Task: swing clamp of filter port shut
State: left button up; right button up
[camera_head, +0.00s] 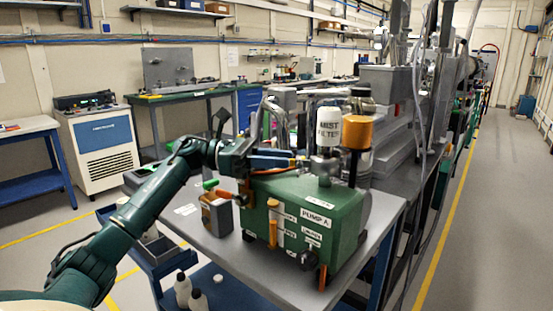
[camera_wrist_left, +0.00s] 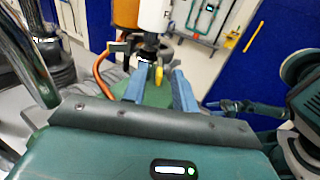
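The green pump (camera_head: 313,215), labelled PUMP A, stands on the grey cart top. The white mist filter (camera_head: 328,131) stands upright on the pump's filter port; it also shows at the top of the left wrist view (camera_wrist_left: 154,16). There, a dark metal clamp (camera_wrist_left: 148,52) sits around the neck below the filter, with a yellow piece (camera_wrist_left: 158,76) hanging from it. Whether the clamp is fully closed I cannot tell. My left gripper (camera_head: 291,158) is beside the filter's base, its two blue fingers (camera_wrist_left: 159,84) apart and nothing visibly held. My right gripper is not in view.
An orange-topped canister (camera_head: 358,133) stands close right of the filter. A bent metal pipe (camera_head: 270,115) rises behind. A small grey-and-orange box (camera_head: 216,214) stands left of the pump on the cart top (camera_head: 222,254). White bottles (camera_head: 183,290) are below. An orange hose (camera_wrist_left: 102,66) runs near the clamp.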

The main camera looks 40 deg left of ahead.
pick_arm(q)
jog(key=b+v, duration=0.2)
jog(key=v, duration=1.1)
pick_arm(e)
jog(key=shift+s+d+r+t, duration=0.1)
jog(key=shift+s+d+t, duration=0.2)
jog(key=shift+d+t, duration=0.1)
pick_arm(q)
jog(key=shift+a, duration=0.15)
jog(key=shift+c, duration=0.2)
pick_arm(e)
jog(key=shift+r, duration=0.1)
